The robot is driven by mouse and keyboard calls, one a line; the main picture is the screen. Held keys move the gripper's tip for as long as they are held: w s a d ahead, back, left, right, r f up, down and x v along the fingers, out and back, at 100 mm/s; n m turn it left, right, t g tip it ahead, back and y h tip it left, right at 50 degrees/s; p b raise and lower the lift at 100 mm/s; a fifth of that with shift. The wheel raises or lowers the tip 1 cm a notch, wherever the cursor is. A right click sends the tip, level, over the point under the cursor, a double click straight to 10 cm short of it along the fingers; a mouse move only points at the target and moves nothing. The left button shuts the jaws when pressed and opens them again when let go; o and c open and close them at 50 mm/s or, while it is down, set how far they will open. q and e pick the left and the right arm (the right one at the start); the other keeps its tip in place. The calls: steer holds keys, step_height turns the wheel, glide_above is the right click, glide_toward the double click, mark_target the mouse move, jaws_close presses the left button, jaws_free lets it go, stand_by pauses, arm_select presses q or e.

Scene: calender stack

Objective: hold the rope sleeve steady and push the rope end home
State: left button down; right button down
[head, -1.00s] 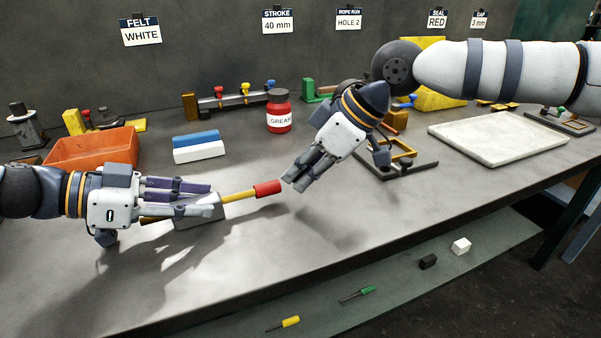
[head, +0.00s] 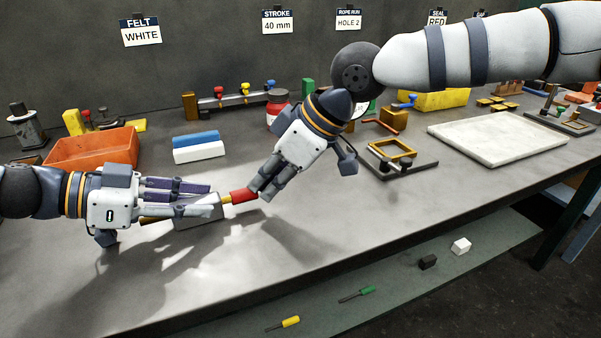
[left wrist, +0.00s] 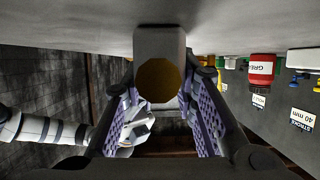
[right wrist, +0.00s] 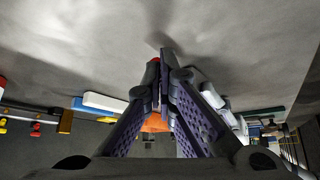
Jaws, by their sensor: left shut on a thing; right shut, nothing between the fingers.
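The rope sleeve looks like a grey block (head: 198,220) lying on the bench. My left gripper (head: 212,199) is shut on it; the left wrist view shows the block (left wrist: 160,42) between the fingers, with a dark yellow round face (left wrist: 158,80) towards the camera. A short yellow stretch of rope (head: 226,200) shows at the block's right side, ending in a red tip (head: 241,196). My right gripper (head: 262,191) is shut and empty, its fingertips at the red tip's outer end, seemingly touching. In the right wrist view the fingers (right wrist: 165,75) partly hide the red tip (right wrist: 150,75).
An orange bin (head: 95,150) stands behind my left gripper. Blue and white bars (head: 197,147) lie behind the block. A grease jar (head: 277,106) is partly behind my right gripper. A frame fixture (head: 395,160) and pale slab (head: 497,138) are to the right. The front bench is clear.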

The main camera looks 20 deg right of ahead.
steer(key=v, duration=1.3)
steer(key=w+d+r+m+g+y, duration=0.1)
steer(key=w+d+m+g, duration=0.15)
steer(key=m, duration=0.95)
steer(key=shift+m, duration=0.6)
steer(key=x, duration=0.4)
steer(key=w+x, duration=0.1)
steer(key=x, duration=0.8)
steer(key=shift+w+a, duration=0.25)
steer(key=shift+a, duration=0.2)
